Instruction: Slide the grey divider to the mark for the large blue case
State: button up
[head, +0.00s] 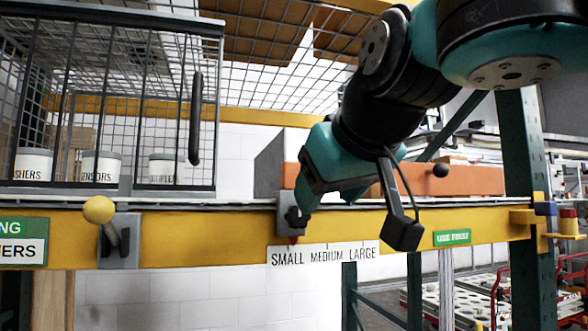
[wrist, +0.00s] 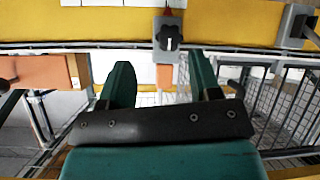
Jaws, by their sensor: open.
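The grey divider (head: 270,168) stands upright on the rail at the left end of the orange cases. Below it, a grey bracket with a black knob (head: 291,217) sits on the yellow beam, its red pointer above the word SMALL. The size label (head: 323,255) reads SMALL, MEDIUM, LARGE from left to right. My gripper (head: 300,203) is at the knob and partly hides it. In the wrist view my open gripper (wrist: 160,85) has its two fingers apart, with the knob (wrist: 168,38) ahead, beyond the fingertips. No large blue case is clearly visible.
A wire cage (head: 110,110) with a black handle and white tubs stands at left. A yellow ball-ended lever (head: 99,210) is on the beam to the left. A green post (head: 520,170) stands at right.

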aim_at(294, 163)
jog(key=s+r+m+t, duration=0.2)
jog(key=s+r+m, duration=0.15)
jog(key=r, duration=0.65)
jog(key=shift+n, duration=0.25)
jog(key=x, duration=0.5)
jog(key=p+x, duration=0.1)
jog(key=x, duration=1)
jog(key=shift+w+a, duration=0.35)
jog(key=shift+a, duration=0.15)
grip_shut()
